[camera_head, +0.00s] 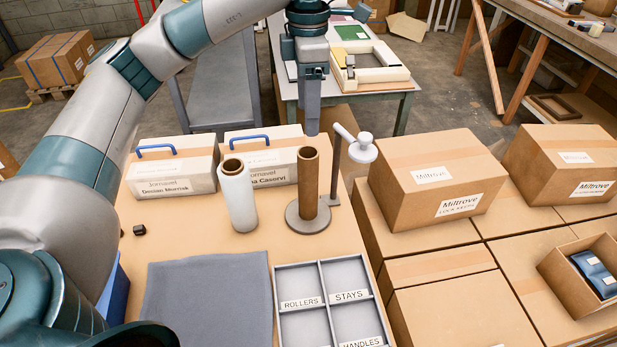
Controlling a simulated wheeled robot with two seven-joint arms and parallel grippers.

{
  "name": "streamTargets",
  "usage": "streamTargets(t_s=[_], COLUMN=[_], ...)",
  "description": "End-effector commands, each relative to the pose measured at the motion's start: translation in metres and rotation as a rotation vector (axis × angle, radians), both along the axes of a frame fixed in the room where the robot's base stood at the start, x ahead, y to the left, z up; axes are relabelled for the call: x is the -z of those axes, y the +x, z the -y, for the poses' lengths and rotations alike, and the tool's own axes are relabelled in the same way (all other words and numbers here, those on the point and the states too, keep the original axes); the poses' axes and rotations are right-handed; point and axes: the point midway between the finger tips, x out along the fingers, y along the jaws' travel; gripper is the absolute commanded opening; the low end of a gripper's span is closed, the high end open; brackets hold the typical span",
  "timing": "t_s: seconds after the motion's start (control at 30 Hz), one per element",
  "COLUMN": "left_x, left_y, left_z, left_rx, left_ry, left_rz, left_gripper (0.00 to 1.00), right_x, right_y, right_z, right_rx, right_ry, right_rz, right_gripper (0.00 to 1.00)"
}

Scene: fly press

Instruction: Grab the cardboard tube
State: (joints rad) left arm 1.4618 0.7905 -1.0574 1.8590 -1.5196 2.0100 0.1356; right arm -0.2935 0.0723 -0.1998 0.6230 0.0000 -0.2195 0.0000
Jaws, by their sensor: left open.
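The brown cardboard tube (308,184) stands upright on a round grey base (309,218) on the tan tabletop. A second tube (239,196), wrapped in white with a brown rim, stands upright just left of it. My left arm comes in from the left and arches over the table. My left gripper (312,126) points down directly above the brown tube, its tip close over the top opening. The gripper is open and holds nothing that I can see. Whether its fingers touch the tube's rim is hard to tell. My right gripper is not in view.
A post with a white round head (361,149) stands close right of the tube. White boxes with blue handles (175,166) stand behind. A divided tray (332,300) and a grey cloth (208,298) lie in front. Cardboard boxes (436,180) fill the right side.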

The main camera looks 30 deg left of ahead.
Motion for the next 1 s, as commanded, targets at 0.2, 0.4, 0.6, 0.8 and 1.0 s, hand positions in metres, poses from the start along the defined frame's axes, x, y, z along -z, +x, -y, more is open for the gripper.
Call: streamTargets(t_s=[0.2, 0.4, 0.6, 0.8, 1.0], left_x=[0.000, 0.001, 0.010, 0.030, 0.059], left_y=[0.000, 0.000, 0.000, -0.001, -0.001], left_z=[0.000, 0.000, 0.000, 0.000, 0.000], left_rx=[0.000, 0.000, 0.001, 0.001, 0.000], left_ry=[0.000, 0.000, 0.000, 0.000, 0.001], left_rz=[0.000, 0.000, -0.002, -0.004, -0.005], left_gripper=[0.60, 0.60, 0.60, 0.60, 0.60], right_x=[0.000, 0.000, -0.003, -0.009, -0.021], right_y=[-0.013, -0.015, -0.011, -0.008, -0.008], right_z=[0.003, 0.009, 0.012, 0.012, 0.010], right_rx=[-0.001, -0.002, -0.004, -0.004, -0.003], right_ry=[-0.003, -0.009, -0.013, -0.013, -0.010], right_rz=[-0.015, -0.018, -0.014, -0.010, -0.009], right_gripper=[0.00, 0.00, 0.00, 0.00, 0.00])
